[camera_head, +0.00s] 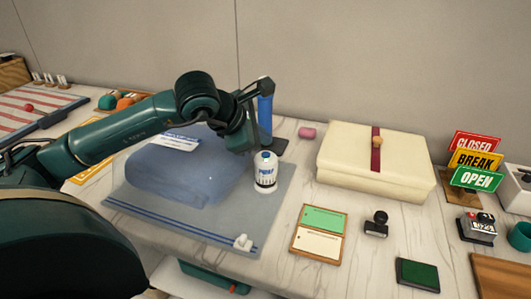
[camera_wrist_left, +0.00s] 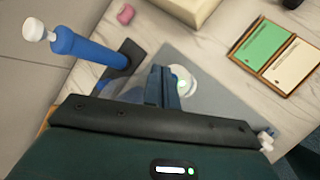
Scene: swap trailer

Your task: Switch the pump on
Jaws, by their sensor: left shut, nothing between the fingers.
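The pump (camera_head: 265,176) is a small white canister with a blue band and lettering, upright on the grey-blue mat (camera_head: 225,226). In the left wrist view the pump (camera_wrist_left: 186,80) shows from above, with a small green spot on its top, partly hidden by my fingers. My left gripper (camera_head: 246,150) is shut and empty, just above and left of the pump's top in the head view. Its shut fingers (camera_wrist_left: 164,82) lie beside the pump in the wrist view; I cannot tell whether they touch it. My right gripper is not in view.
A puffy blue bag (camera_head: 165,178) lies on the mat. A blue upright cylinder (camera_head: 265,116) stands behind the pump. A cream box (camera_head: 350,165), a green-and-white board (camera_head: 319,231) and a stamp (camera_head: 376,223) are to the right. A small white piece (camera_head: 243,242) sits at the mat's front.

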